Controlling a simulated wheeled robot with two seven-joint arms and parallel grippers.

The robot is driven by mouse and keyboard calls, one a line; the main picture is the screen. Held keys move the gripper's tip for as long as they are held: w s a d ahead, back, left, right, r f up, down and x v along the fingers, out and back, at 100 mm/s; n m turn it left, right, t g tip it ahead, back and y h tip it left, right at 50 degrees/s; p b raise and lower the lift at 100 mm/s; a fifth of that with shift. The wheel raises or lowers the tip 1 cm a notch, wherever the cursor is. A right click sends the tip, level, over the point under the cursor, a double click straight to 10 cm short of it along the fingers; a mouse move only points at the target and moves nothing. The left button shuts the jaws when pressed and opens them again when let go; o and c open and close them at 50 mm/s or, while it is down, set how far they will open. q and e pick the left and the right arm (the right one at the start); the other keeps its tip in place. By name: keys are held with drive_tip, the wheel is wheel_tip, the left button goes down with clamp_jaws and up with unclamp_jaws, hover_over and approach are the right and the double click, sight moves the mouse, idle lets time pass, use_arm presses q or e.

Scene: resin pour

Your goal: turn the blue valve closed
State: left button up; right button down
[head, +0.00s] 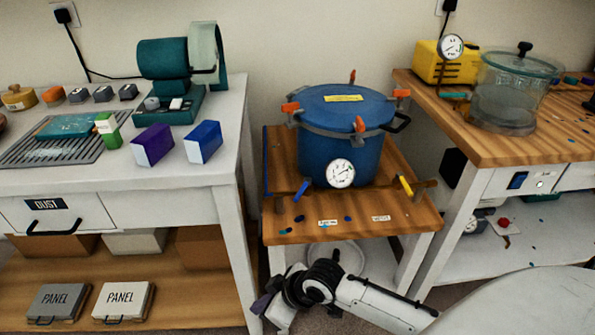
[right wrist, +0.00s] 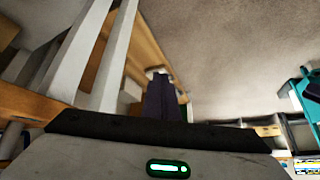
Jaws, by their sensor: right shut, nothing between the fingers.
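The blue valve (head: 300,190) is a small blue lever at the front left of the blue pressure pot (head: 320,155), left of its round gauge (head: 340,173). The lever stands tilted; its exact setting is too small to tell. My right gripper (head: 263,304) is below and left of the valve, lower than the wooden stand top (head: 290,228) and apart from the valve. Its dark fingers, also in the right wrist view (right wrist: 162,98), are shut together and empty. My left gripper is not in view.
A yellow valve lever (head: 404,186) is at the pot's front right. Two small labels lie on the stand's front. A white workbench (head: 228,160) stands close on the left, its leg near my gripper. A wooden-topped bench (head: 470,145) with a clear chamber (head: 510,95) stands right.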

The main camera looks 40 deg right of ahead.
drive_tip(key=w+d+r+g+h+p, duration=0.1)
drive_tip(key=w+d+r+p, duration=0.1)
drive_tip(key=w+d+r, duration=0.45)
drive_tip(key=w+d+r+h+p, duration=0.15)
drive_tip(key=w+d+r, duration=0.25)
drive_tip(key=r, duration=0.5)
wheel_tip(320, 180, up, 13)
drive_tip(key=g+p, duration=0.2)
hover_over(302, 190)
drive_tip(key=w+a, duration=0.1)
drive_tip(key=a, duration=0.1)
wheel_tip(302, 190, down, 10)
drive_tip(key=shift+s+d+r+p, duration=0.15)
drive_tip(key=shift+s+r+p, duration=0.1)
drive_tip(key=shift+p, duration=0.1)
drive_tip(key=shift+y, duration=0.25)
drive_tip(key=shift+n, duration=0.3)
